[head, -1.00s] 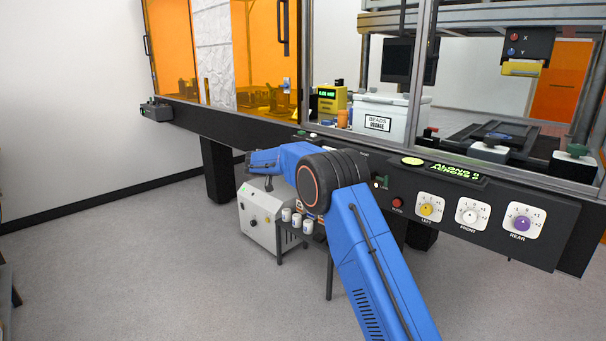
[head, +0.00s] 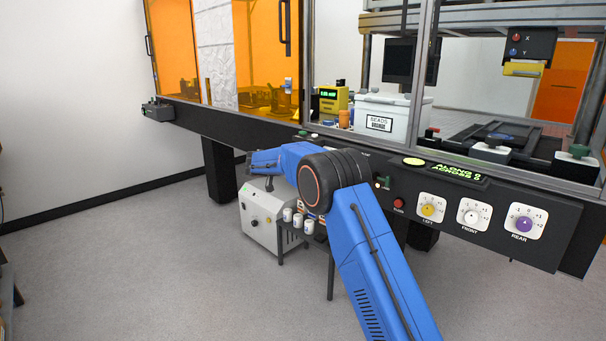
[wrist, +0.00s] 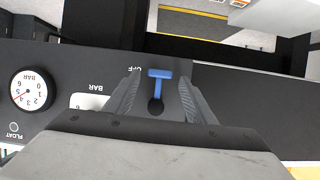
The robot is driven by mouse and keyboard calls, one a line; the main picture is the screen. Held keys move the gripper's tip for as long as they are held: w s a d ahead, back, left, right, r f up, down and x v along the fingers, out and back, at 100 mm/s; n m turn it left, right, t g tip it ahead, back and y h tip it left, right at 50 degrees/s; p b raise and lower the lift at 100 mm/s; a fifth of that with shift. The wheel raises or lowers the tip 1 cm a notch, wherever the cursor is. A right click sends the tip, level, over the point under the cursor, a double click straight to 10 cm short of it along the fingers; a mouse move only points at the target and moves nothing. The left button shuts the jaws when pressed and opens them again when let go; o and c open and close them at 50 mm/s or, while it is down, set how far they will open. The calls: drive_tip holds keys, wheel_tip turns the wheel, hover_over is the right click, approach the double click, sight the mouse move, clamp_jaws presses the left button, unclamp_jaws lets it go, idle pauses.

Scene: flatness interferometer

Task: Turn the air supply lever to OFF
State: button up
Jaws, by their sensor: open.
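The air supply lever is a blue T-shaped handle (wrist: 160,76) in the wrist view, on a dark panel (wrist: 233,100). A dark round hole or hub shows just below its stem. An upside-down label reading OFF (wrist: 147,69) is partly visible beside the handle. My gripper (wrist: 158,92) is open, with one ridged finger on each side of the lever. I cannot tell whether either finger touches it. In the head view my blue arm reaches under the bench front, and the lever is hidden there.
A pressure gauge (wrist: 34,90) marked BAR is on the same panel at left. In the head view, the dark bench front (head: 470,215) carries several knobs. A white cabinet (head: 262,215) and a small stand with white jars (head: 298,220) are below my arm.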

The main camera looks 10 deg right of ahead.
drive_tip(key=v, duration=1.7)
drive_tip(key=shift+s+a, duration=0.1)
drive_tip(key=shift+s, duration=0.05)
drive_tip(key=s+d+r+n+g+y, duration=0.1)
drive_tip(key=s+d+r+n+y, duration=0.1)
drive_tip(key=s+d, duration=0.65)
drive_tip(key=s+d+r+n+g+y, duration=0.15)
drive_tip(key=s+d, duration=0.45)
drive_tip(key=s, duration=0.6)
drive_tip(key=s+d+r+n+g+y, duration=0.1)
drive_tip(key=s+d+r+n, duration=0.1)
drive_tip(key=s+d, duration=0.65)
drive_tip(key=s+d+f+n+y, duration=0.1)
drive_tip(key=s+f+y, duration=0.1)
drive_tip(key=s, duration=0.8)
drive_tip(key=s+d+f+n+y, duration=0.1)
drive_tip(key=s+f+n+y, duration=0.1)
drive_tip(key=s, duration=0.9)
drive_tip(key=s+a+f+n+y, duration=0.1)
drive_tip(key=s+f, duration=0.3)
drive_tip(key=s, duration=0.4)
drive_tip(key=s+a+f+n+y, duration=0.1)
drive_tip(key=s+f, duration=0.4)
drive_tip(key=s, duration=0.3)
drive_tip(key=shift+s+f, duration=0.25)
drive_tip(key=shift+s, duration=0.1)
drive_tip(key=shift+n+t, duration=0.25)
